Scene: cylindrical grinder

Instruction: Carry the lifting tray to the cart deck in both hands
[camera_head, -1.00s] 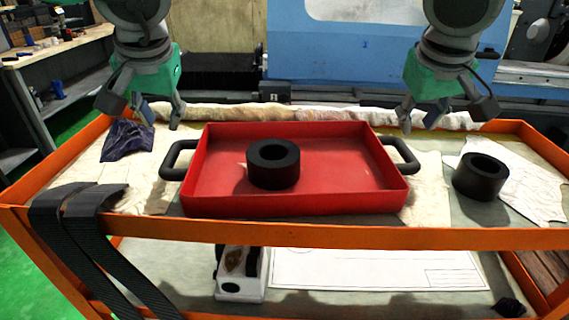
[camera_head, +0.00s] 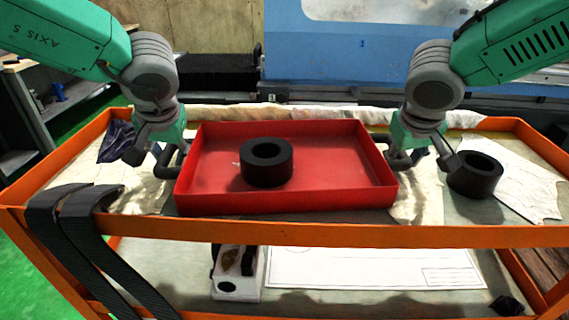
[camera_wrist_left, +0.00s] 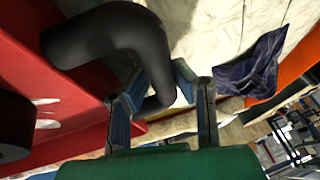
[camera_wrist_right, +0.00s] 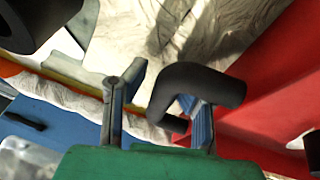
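The red lifting tray (camera_head: 330,160) rests level on the cart deck (camera_head: 460,212), with a thick black ring (camera_head: 267,163) inside it. A black handle sticks out at each end; the left handle (camera_wrist_left: 105,30) and right handle (camera_wrist_right: 200,80) show in the wrist views. My left gripper (camera_head: 157,156) is at the left handle. In the left wrist view its fingers (camera_wrist_left: 158,88) stand apart, with the handle's bar between them. My right gripper (camera_head: 424,156) is at the right handle. In the right wrist view its fingers (camera_wrist_right: 157,98) are apart, with the handle's bar between them.
The orange cart rim (camera_head: 330,232) surrounds the deck. A second black ring (camera_head: 475,175) stands close beside my right gripper. A dark cloth (camera_head: 116,142) lies at the left, and black straps (camera_head: 75,215) hang over the front left rim. A blue machine (camera_head: 350,60) stands behind.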

